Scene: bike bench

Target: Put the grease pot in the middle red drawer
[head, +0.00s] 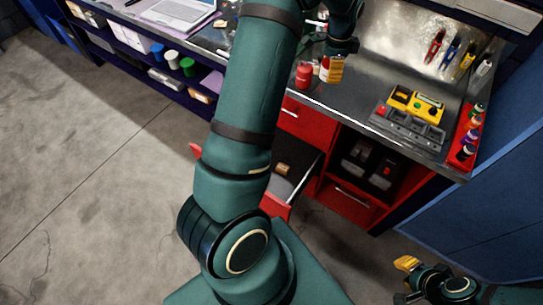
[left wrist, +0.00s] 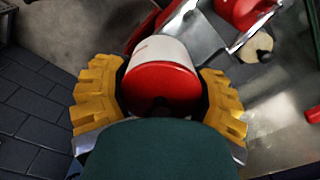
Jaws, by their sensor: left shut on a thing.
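A white pot with a red end (left wrist: 160,88), which looks like the grease pot, is between the yellow fingers of my left gripper (left wrist: 160,95), shut on it. In the head view my left gripper (head: 333,68) holds the pot (head: 323,68) at the bench's front edge, beside a red container (head: 305,73). A red drawer (head: 276,206) below stands pulled out, with a small tan item (head: 283,168) inside. My arm hides part of it. The red drawer above it (head: 305,122) looks shut. My right gripper (head: 406,264) is low at the lower right, its opening unclear.
A yellow tray (head: 415,104) and a grey organiser (head: 407,128) lie on the bench. A red rack of bottles (head: 466,140) stands at its right end. Dark boxes (head: 365,160) fill the open bay right of the drawers. The floor (head: 80,180) at left is clear.

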